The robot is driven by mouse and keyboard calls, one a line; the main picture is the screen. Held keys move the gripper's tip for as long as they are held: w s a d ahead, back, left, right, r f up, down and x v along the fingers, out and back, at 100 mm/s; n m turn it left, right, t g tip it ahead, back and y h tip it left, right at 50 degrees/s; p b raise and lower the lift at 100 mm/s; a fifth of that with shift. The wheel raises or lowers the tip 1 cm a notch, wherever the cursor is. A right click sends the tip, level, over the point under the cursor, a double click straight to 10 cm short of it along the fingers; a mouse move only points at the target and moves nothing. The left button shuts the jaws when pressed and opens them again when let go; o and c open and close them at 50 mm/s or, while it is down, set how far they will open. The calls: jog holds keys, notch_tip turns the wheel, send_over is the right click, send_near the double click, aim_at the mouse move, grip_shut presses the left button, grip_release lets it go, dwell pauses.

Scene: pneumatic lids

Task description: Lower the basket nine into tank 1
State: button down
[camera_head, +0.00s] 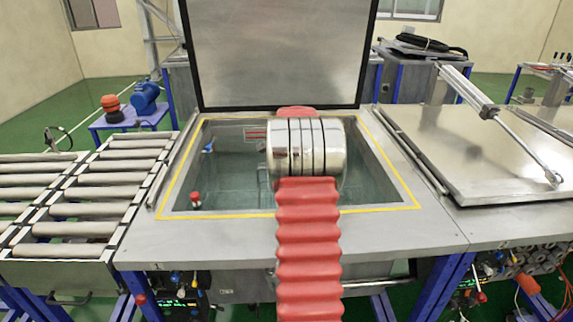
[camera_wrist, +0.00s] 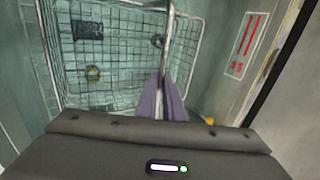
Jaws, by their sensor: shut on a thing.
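My gripper (camera_wrist: 165,98) is shut on the handle bar (camera_wrist: 170,40) of a wire basket, the basket nine (camera_wrist: 48,42), in the wrist view.
The tank's lid (camera_head: 280,50) stands open at the back. A closed metal lid (camera_head: 480,150) with a pneumatic cylinder (camera_head: 470,85) covers the tank on the right. A roller conveyor (camera_head: 75,205) stands on the left. A red-marked label (camera_wrist: 248,45) is on the tank wall beside the basket.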

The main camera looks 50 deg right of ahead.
jog(key=shift+f, duration=1.4)
dwell(0.5)
jog(key=shift+s+a+f, duration=0.1)
jog(key=shift+s+f, duration=0.05)
jog(key=shift+f, duration=0.75)
dwell(0.5)
jog(key=c, duration=1.8)
grip_release()
jog(key=shift+r, duration=0.1)
jog(key=v, duration=1.3)
jog(key=shift+r, duration=0.3)
jog(key=shift+r, duration=0.1)
